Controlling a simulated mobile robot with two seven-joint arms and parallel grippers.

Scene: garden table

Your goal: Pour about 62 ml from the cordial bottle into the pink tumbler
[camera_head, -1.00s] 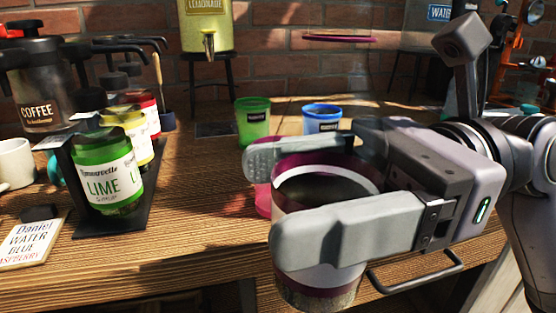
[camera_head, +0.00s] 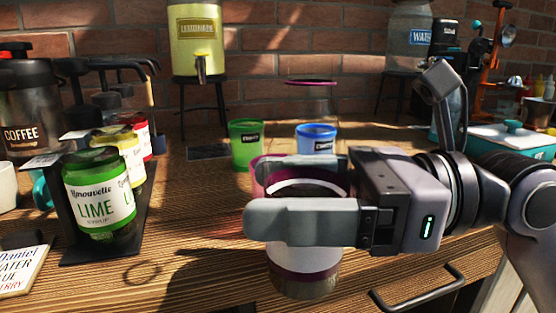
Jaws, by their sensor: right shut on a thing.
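My right gripper (camera_head: 290,187) is shut around a wide clear vessel (camera_head: 305,258) with a pale label and purple bands, which I take for the cordial bottle. It stands roughly upright in front of the table's edge, its label text not visible. The pink tumbler (camera_head: 258,172) stands on the table behind the gripper, and only a sliver of its left side shows. The gripper and the held vessel hide the rest. My left gripper is not in view.
A green cup (camera_head: 246,148) and a blue cup (camera_head: 317,142) stand behind the tumbler, before a clear vessel (camera_head: 312,100) with a purple rim. A lime syrup bottle (camera_head: 100,205) stands in a dark rack at left. A lemonade dispenser (camera_head: 196,45) is at the back.

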